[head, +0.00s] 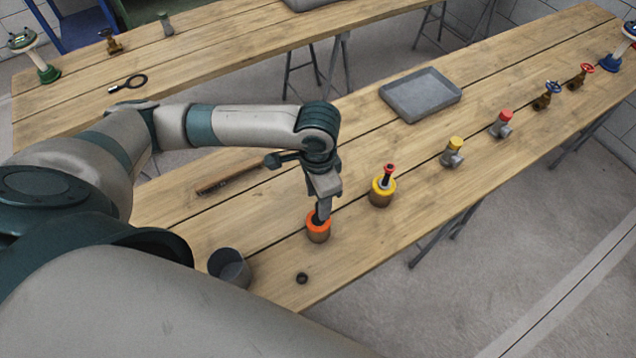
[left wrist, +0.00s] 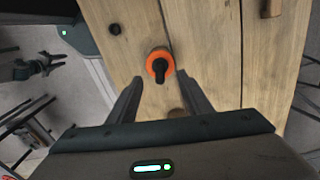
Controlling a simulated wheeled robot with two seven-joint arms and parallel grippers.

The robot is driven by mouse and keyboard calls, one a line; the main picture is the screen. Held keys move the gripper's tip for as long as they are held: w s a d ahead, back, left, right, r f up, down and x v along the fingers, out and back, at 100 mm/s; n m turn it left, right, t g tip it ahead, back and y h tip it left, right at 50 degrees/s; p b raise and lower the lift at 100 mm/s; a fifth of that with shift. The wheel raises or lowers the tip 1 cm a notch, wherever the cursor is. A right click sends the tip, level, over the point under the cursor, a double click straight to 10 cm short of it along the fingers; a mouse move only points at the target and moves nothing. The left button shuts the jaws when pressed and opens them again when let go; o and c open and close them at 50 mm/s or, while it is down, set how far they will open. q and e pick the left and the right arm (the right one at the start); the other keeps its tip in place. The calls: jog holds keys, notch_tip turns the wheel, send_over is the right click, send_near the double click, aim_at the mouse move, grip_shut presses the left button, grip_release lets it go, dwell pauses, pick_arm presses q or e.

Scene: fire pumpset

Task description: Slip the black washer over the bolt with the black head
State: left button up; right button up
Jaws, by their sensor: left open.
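The black washer (head: 302,278) lies flat on the table, near its front edge; in the left wrist view it is a small dark ring (left wrist: 115,28). The bolt with the black head (left wrist: 159,65) stands in an orange-topped round base (head: 318,232), up and to the right of the washer in the head view. My left gripper (head: 323,208) points down over this base and partly hides the bolt. In the left wrist view its fingers (left wrist: 160,80) are apart with nothing held between them. My right gripper is not in view.
A yellow-topped base (head: 383,191) with a red-headed bolt stands to the right. A dark grey cup (head: 229,267) is left of the washer. A grey tray (head: 421,95) and several valves, including a yellow-capped one (head: 453,152), stand farther along. A brown bar (head: 228,180) lies behind.

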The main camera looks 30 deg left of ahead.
pick_arm(q)
jog(key=shift+r, duration=0.1)
jog(key=shift+r, duration=0.55)
notch_tip(320, 180, up, 16)
jog(key=b, duration=0.3)
dwell(0.8)
jog(key=shift+s, duration=0.1)
